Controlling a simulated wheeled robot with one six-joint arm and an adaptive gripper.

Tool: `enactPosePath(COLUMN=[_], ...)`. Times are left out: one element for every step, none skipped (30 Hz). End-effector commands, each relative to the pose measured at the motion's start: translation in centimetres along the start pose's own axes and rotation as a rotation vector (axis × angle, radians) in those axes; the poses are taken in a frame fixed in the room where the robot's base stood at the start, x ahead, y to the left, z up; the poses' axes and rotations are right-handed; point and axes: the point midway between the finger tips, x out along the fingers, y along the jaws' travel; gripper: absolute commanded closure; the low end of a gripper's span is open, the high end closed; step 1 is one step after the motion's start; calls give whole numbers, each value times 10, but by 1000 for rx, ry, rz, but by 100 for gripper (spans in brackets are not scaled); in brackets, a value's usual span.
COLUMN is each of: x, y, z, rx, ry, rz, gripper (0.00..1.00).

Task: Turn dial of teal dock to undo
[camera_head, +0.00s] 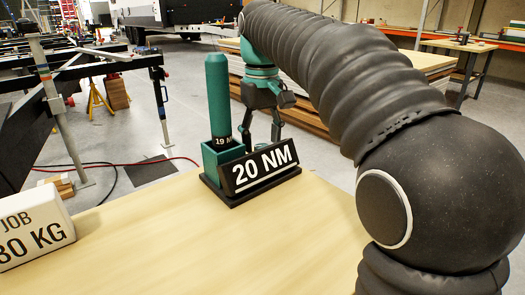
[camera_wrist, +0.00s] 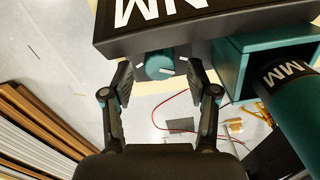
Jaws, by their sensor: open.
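The teal dock (camera_head: 211,160) stands on the wooden table with a black panel (camera_head: 259,172) reading "20 NM" on its front. A teal cylinder (camera_head: 217,90), its partly hidden label starting "19 N", stands upright in the dock. In the wrist view the dock (camera_wrist: 262,48) is at the upper right. The teal dial (camera_wrist: 160,65), with white marks around it, lies below the black panel. My gripper (camera_head: 262,139) is behind the panel, pointing down. In the wrist view its open fingers (camera_wrist: 158,78) are either side of the dial, with gaps showing. The dial is hidden in the head view.
A white block (camera_head: 32,230) marked "JOB" and "80 KG" sits at the table's left edge. The table (camera_head: 210,250) is clear in front of the dock. Stacked boards (camera_head: 310,112) stand behind, and a black chassis frame (camera_head: 75,110) stands at the left.

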Motion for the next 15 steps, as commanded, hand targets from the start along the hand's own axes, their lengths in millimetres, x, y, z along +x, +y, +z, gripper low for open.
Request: enactPosePath(x=[8,10,14,16,17,19,20,21,21,22,22,22,21,21,21], y=[0,0,0,0,0,0,1,1,1,1,1,1,1,1,1], z=[0,1,0,0,0,0,0,0,0,0,0,0,0,0,0], rx=[1,1,1,1,1,1,1,1,1,1,1,1,1,2,2], ry=[-1,-2,0,0,0,0,0,0,0,0,1,1,1,1,1], rz=[0,0,0,0,0,0,0,0,0,0,0,0,0,0,0], gripper=[41,41,41,41,41,41,41,41,41,41,41,41,41,41,41])
